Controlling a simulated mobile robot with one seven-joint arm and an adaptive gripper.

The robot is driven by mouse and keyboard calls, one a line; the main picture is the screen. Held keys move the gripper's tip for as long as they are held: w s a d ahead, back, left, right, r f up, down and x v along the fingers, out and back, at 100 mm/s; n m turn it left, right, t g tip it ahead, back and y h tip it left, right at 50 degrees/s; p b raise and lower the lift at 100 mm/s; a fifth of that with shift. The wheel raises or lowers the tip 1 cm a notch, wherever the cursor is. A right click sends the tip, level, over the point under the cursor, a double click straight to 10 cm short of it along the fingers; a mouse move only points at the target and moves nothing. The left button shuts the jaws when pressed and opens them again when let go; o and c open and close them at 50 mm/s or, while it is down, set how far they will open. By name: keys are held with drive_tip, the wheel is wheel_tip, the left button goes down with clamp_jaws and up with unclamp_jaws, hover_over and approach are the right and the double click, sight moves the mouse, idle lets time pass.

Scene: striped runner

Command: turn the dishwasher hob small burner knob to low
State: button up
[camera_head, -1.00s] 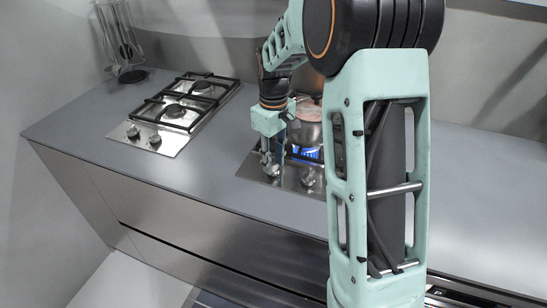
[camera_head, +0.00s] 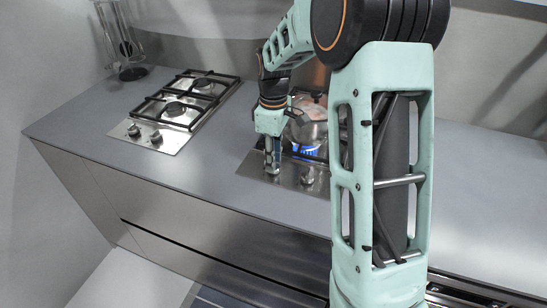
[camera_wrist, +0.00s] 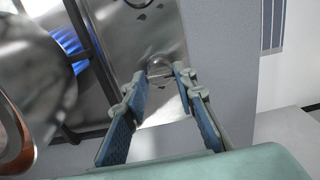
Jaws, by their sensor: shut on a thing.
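The hob (camera_head: 256,164) on the right of the counter has a row of knobs along its front edge. My gripper (camera_head: 271,172) points down at the left knob, which its fingers mostly hide in the head view. In the wrist view, the round metal knob (camera_wrist: 160,68) sits between the fingertips of my gripper (camera_wrist: 167,76), which is shut on it. A second knob (camera_head: 307,179) stands to the right, clear of the fingers. I cannot read the knob's setting or tell its burner from the markings.
A pot (camera_head: 308,128) stands over a lit blue flame (camera_head: 306,150) just behind the gripper; pot and flame (camera_wrist: 66,42) are close on the left in the wrist view. Another hob (camera_head: 180,105) with two knobs is at the left. The counter (camera_head: 215,175) between them is clear.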

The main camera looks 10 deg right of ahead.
drive_tip(key=o, duration=1.2)
drive_tip(key=shift+c, duration=0.2)
drive_tip(key=shift+r, duration=0.1)
wheel_tip(320, 180, up, 12)
drive_tip(key=shift+d, duration=0.1)
